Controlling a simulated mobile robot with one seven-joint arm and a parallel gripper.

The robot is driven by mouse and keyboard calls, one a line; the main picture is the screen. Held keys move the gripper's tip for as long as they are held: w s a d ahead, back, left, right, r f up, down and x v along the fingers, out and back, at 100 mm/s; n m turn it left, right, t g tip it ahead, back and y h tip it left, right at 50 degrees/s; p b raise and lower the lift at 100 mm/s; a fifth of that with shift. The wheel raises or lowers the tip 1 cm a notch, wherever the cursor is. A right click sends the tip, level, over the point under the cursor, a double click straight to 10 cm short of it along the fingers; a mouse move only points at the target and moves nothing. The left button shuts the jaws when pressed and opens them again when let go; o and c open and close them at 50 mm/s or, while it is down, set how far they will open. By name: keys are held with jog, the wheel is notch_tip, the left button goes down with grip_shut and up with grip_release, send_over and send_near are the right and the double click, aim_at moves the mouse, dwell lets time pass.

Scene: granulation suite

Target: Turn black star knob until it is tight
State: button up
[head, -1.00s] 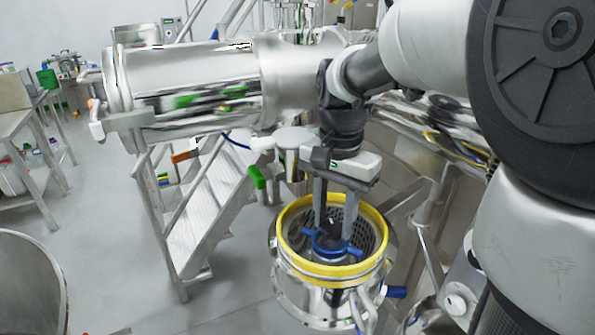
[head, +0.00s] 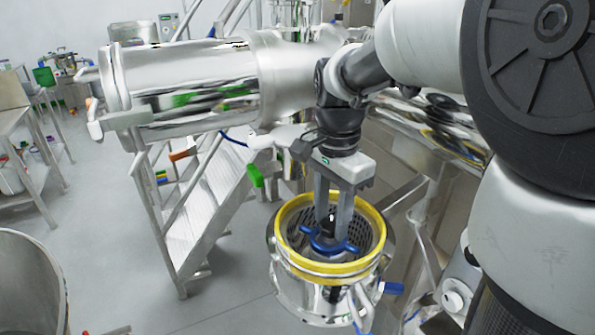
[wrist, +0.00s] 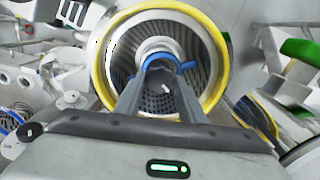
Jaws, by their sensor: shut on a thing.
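The black star knob (head: 331,224) sits at the centre of a round steel housing with a yellow rim (head: 284,215). A blue part with arms (head: 346,248) surrounds it low down. My gripper (head: 332,228) reaches down into the housing from above and is shut on the knob, one finger on each side. The fingers hide most of the knob in the head view. In the wrist view the knob (wrist: 161,67) shows dark between the two fingertips, and the blue part (wrist: 187,65) shows beside them. I cannot tell how tight the knob is.
A large steel cylinder (head: 190,85) lies horizontally at upper left. Metal steps (head: 205,200) with rails stand left of the housing. A blue-ended handle (head: 392,288) sticks out at its lower right. Open grey floor (head: 110,240) lies to the left.

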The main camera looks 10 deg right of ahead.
aim_at(331, 224)
jog(key=shift+r, duration=0.1)
jog(key=o, duration=1)
jog(key=shift+o, duration=0.2)
notch_tip(331, 224, up, 17)
jog(key=p, duration=0.1)
jog(key=shift+r, duration=0.2)
jog(key=s+f+n+t, duration=0.5)
jog(key=s+f+n, duration=0.7)
jog(key=shift+s+a+n+t, duration=0.15)
jog(key=shift+s+n+t, duration=0.15)
jog(key=shift+n, duration=0.1)
